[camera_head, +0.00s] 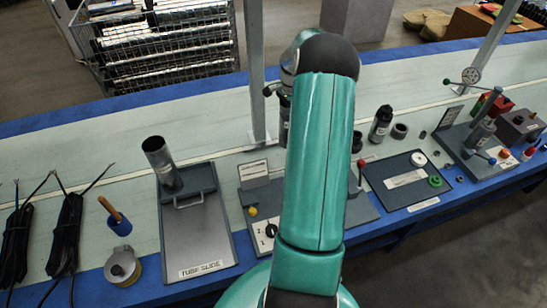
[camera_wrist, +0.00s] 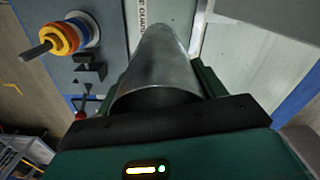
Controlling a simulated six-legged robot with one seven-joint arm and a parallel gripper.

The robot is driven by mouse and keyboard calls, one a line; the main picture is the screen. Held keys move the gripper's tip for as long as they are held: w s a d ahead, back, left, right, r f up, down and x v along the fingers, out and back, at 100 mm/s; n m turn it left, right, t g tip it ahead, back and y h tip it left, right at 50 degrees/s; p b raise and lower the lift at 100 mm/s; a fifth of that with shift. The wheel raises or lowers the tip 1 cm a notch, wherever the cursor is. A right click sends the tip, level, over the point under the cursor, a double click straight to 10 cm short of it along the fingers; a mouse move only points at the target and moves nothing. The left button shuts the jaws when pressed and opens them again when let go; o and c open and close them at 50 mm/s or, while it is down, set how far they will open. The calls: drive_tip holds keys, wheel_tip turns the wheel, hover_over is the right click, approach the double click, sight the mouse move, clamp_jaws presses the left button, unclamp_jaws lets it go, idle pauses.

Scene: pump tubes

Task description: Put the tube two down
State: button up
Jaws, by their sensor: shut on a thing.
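A grey metal tube (camera_wrist: 165,70) is between the green fingers of my gripper (camera_wrist: 165,92) in the wrist view. The gripper is shut on it, and the tube's open near end faces the camera. Its far end reaches toward the bench surface; I cannot tell whether it touches. In the head view my green arm hides most of the gripper and the held tube. Another grey metal tube (camera_head: 158,153) stands, leaning a little, at the back of the plate labelled TUBE SLIDE (camera_head: 203,240). No number shows on either tube.
A panel with a numbered switch (camera_head: 269,231) is right of the slide. The bench's back strip is mostly clear.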

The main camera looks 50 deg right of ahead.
wheel_tip(320, 180, down, 10)
drive_tip(key=shift+s+d, duration=0.2)
drive_tip(key=shift+w+f, duration=0.1)
idle(0.3)
drive_tip(key=o, duration=1.2)
